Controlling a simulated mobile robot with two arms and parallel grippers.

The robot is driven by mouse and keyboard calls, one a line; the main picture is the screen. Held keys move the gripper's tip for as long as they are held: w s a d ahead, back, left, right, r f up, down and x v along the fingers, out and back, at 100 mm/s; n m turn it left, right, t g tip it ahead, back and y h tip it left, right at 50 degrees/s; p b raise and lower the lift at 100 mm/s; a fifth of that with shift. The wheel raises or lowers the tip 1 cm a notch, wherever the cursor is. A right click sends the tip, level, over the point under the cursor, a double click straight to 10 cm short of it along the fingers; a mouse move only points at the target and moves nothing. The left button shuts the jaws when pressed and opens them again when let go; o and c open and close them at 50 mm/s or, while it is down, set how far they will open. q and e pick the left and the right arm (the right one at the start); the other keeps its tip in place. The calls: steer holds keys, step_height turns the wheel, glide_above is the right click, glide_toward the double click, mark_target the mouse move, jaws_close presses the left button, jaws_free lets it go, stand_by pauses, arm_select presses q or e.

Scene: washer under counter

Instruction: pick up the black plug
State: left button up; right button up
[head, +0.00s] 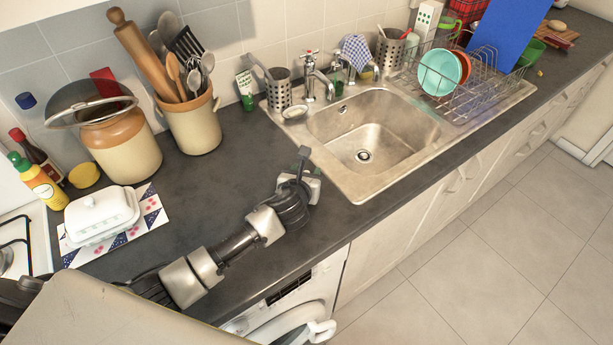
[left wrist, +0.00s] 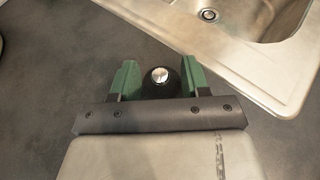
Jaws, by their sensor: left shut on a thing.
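The black plug (left wrist: 160,91), round and dark with a shiny metal disc on top, shows in the left wrist view between the two green fingers of my left gripper (left wrist: 160,76). The gripper is shut on it, one finger on each side. In the head view my left gripper (head: 303,168) is over the dark counter, just left of the sink's front left corner. I cannot clearly make out the plug there. Whether the plug still touches the counter is not clear. My right gripper is not in view.
The steel sink (head: 335,165) lies right of the gripper, with a dish rack (head: 480,95) beyond it. A butter dish (head: 101,213), a utensil crock (head: 192,125) and a lidded jar (head: 120,150) stand left. A washing machine (head: 300,300) is under the counter.

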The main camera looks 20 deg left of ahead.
arm_select(q)
steer(key=shift+r, duration=0.1)
steer(key=shift+r, duration=0.3)
steer(key=r, duration=0.3)
steer(key=shift+s+d+r, duration=0.1)
steer(key=shift+d+r, duration=0.1)
steer(key=shift+r, duration=0.15)
steer(key=s+d+r+b, duration=0.1)
steer(key=s+d+r, duration=0.6)
steer(key=d, duration=0.2)
steer(key=s+a+f+h, duration=0.1)
steer(key=s+a, duration=1)
steer(key=s, duration=0.2)
steer(key=shift+s+a+m, duration=0.2)
steer(key=shift+s+m, duration=0.2)
steer(key=shift+f, duration=0.1)
